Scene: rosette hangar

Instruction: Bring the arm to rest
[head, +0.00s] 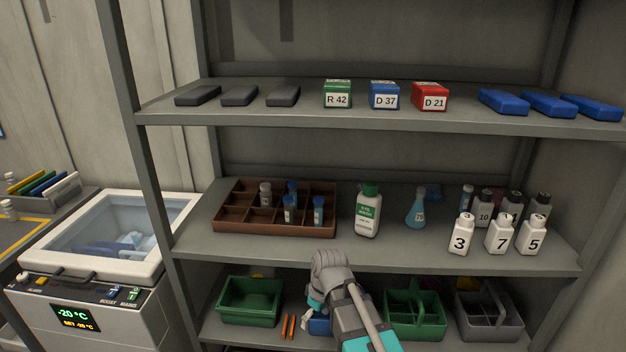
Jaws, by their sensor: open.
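My arm (350,312) reaches up from the bottom edge, right of centre, in the head view. Its grey rounded joint (328,263) is in front of the front edge of the middle shelf (385,256). Teal caps show on the arm. I cannot make out any gripper fingers; my gripper is not visible. Nothing held by the arm can be seen. The arm covers part of the lower shelf and a blue item (319,326) there.
The middle shelf bears a brown divided tray (226,227) with vials, a green-labelled bottle (368,212), a flask (416,212) and several numbered bottles. Green bins (249,301) and a grey caddy (488,314) stand below. A freezer (90,300) stands left.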

